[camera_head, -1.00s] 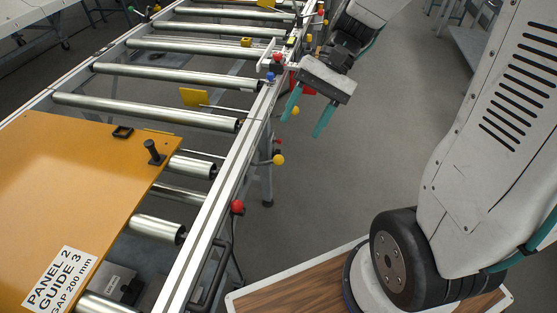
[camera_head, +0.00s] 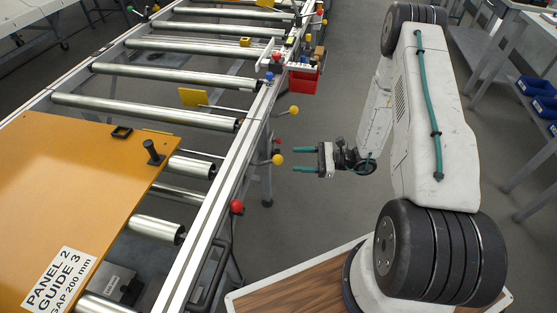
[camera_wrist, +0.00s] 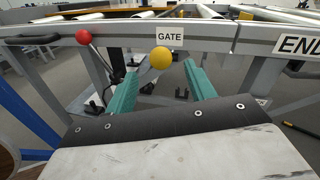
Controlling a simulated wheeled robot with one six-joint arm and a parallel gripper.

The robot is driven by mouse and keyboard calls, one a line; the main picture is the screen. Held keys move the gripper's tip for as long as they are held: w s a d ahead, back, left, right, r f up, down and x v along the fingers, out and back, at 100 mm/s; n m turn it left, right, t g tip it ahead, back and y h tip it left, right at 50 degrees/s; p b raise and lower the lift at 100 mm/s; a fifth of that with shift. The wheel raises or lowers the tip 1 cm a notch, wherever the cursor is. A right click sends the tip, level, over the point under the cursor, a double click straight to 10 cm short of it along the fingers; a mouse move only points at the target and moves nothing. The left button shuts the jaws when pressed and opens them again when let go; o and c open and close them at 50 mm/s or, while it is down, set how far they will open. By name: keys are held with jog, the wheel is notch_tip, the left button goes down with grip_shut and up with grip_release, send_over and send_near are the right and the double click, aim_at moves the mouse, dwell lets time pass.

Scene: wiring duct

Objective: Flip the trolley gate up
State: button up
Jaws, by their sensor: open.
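A yellow ball knob (camera_head: 278,159) on a lever stands out from the side rail of the roller conveyor. In the wrist view the yellow knob (camera_wrist: 161,58) sits just below a white label reading GATE (camera_wrist: 170,33). My gripper (camera_head: 294,159) is open and level, with its two teal fingers pointing left at the knob. In the wrist view the knob appears between the fingertips (camera_wrist: 160,72), slightly above them. The knob looks close to the tips, apart from them in the head view. I cannot tell which part is the gate itself.
A red knob (camera_head: 237,206) is on the rail nearer me, and another yellow knob (camera_head: 294,109) is farther along. A red bin (camera_head: 303,80) hangs on the rail. An orange panel (camera_head: 75,190) lies on the rollers.

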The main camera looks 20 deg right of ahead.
aim_at(278, 158)
jog(key=x, duration=0.7)
jog(key=shift+w+a+f, duration=0.15)
jog(key=shift+a+f, duration=0.1)
jog(key=shift+f, duration=0.1)
